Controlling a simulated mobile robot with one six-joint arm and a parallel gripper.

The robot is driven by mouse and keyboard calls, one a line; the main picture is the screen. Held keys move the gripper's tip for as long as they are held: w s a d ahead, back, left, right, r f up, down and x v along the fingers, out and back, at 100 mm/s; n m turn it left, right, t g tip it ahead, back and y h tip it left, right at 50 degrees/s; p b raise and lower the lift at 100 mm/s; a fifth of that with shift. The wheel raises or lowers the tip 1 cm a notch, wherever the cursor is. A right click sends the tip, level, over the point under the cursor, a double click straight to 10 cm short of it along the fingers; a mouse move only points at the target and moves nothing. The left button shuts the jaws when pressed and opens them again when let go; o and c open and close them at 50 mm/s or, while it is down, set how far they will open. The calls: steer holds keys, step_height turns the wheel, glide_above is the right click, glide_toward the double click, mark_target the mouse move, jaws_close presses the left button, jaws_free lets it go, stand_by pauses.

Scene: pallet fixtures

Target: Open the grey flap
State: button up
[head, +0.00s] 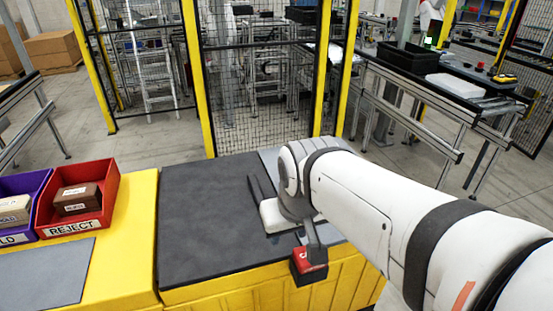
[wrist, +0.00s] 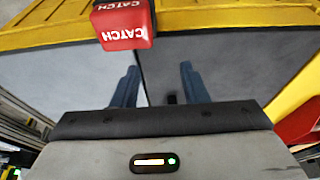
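Two flat panels lie side by side on the yellow cabinet (head: 270,290): a dark grey one (head: 205,220) and a lighter grey one (head: 270,158), partly hidden by my arm. Which of them is the grey flap I cannot tell. In the wrist view, the lighter panel (wrist: 70,80) is left of the seam and the dark panel (wrist: 235,60) right. A red block marked CATCH (head: 312,258) is at the cabinet's front edge; it also shows in the wrist view (wrist: 125,38). My gripper (wrist: 160,86) is open over the seam, fingers apart. A small dark piece (wrist: 172,98) shows between them.
A red REJECT bin (head: 85,200) and a purple bin (head: 20,188), each holding a box, stand on the yellow bench to the left. A mesh fence with yellow posts (head: 200,80) stands behind the cabinet. A conveyor (head: 420,85) is at the back right.

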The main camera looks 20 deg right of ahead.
steer(key=shift+t, duration=0.4)
steer(key=w+d+b, duration=0.1)
steer(key=w+d, duration=0.2)
steer(key=w, duration=0.3)
steer(key=w+d+r+b, duration=0.1)
steer(key=w+d+b, duration=0.1)
steer(key=w, duration=0.3)
steer(key=w+d+r+b, duration=0.1)
steer(key=w+d, duration=0.3)
steer(key=w, duration=0.2)
steer(key=shift+w+r, duration=0.1)
steer(key=shift+w, duration=0.25)
steer(key=x, duration=0.7)
steer(key=shift+w, duration=0.2)
steer(key=shift+c, duration=0.3)
jaws_close()
